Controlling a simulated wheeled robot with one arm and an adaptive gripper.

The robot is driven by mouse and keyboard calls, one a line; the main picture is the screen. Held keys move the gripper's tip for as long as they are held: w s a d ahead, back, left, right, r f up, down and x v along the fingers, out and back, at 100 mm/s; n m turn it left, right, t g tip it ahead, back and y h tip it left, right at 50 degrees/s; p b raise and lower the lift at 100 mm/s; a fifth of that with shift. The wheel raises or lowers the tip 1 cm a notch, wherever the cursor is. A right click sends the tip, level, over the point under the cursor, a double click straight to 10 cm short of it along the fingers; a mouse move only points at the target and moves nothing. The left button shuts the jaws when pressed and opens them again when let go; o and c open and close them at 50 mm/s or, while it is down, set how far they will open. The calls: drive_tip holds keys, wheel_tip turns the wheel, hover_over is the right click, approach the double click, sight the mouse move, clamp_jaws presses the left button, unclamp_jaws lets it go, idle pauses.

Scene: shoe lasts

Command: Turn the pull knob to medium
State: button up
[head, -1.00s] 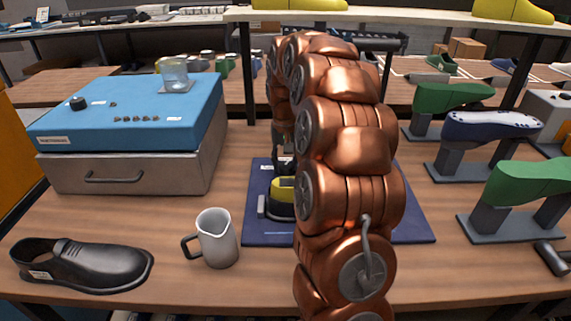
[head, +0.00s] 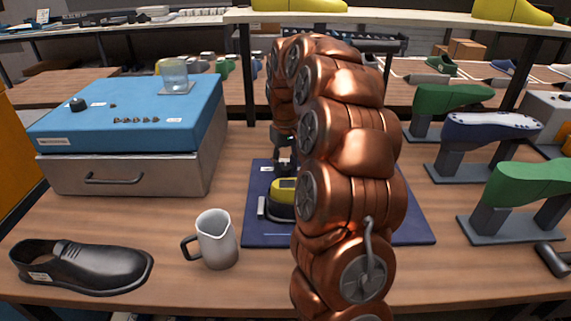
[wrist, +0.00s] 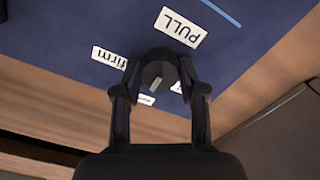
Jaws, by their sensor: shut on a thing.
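The pull knob (wrist: 158,72) is dark and round with a pale pointer line, on a dark blue panel in the wrist view. A "PULL" label (wrist: 181,27) and a "firm" label (wrist: 109,58) lie beside it. Two more labels by the knob are partly hidden by my fingers, and I cannot read them. My gripper (wrist: 160,70) is shut on the knob, one finger on each side. In the head view my gripper (head: 284,150) is over the back left of the blue board (head: 262,230); the knob is hard to make out there.
A yellow and black device (head: 283,195) sits on the board, partly behind my arm. A blue-topped box (head: 135,170) stands left; green and white lasts (head: 490,127) stand right.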

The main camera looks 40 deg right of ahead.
sight(285, 167)
drive_tip(key=shift+r, duration=0.1)
drive_tip(key=o, duration=1.1)
drive_tip(key=shift+o, duration=0.2)
wheel_tip(285, 167, up, 12)
idle(0.7)
